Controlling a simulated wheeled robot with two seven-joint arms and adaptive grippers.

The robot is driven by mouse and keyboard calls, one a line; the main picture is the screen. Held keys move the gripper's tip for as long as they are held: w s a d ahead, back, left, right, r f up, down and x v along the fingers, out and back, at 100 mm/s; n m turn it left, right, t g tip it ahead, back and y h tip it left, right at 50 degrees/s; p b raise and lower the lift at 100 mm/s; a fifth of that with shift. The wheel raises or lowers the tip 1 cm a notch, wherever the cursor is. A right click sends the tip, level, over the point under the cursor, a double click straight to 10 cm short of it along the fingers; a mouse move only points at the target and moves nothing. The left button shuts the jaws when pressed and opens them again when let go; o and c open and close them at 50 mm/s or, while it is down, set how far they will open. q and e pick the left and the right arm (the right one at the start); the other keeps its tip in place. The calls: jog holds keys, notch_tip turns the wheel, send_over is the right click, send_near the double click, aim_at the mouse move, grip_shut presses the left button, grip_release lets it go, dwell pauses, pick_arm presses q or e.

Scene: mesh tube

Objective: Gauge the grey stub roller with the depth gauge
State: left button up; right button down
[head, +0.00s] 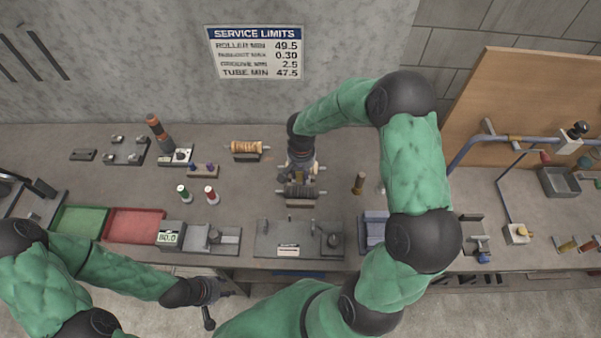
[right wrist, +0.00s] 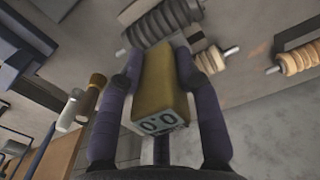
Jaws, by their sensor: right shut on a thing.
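My right gripper (right wrist: 158,70) is shut on the depth gauge (right wrist: 160,82), a yellow-brown block with a small display reading 0.0. In the head view the right gripper (head: 300,166) is over the middle of the bench, beside the grey stub roller (head: 299,192). This dark, ribbed roller lies with its shaft sideways and also shows beyond the gauge in the right wrist view (right wrist: 168,20). I cannot tell whether the gauge touches it. My left gripper (head: 207,294) is off the bench's front edge, too small to read its fingers.
A second roller with a pale shaft is partly hidden behind the right gripper. A copper-coloured roller (head: 249,148) lies back left. A green tray (head: 80,221) and red tray (head: 134,224) stand left. A wall sign (head: 254,52) lists limits, including ROLLER MIN 49.5.

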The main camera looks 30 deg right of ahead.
aim_at(301, 182)
jog(key=shift+f+b, duration=0.95)
jog(key=shift+f, duration=1)
jog(key=shift+f+b, duration=0.5)
jog(key=shift+b, duration=0.15)
jog(key=shift+b, duration=0.45)
jog(key=shift+f+b, duration=0.3)
jog(key=shift+b, duration=0.05)
dwell(0.8)
jog(key=shift+r, duration=0.15)
jog(key=shift+r+p, duration=1.7)
jog(key=shift+r, duration=1.7)
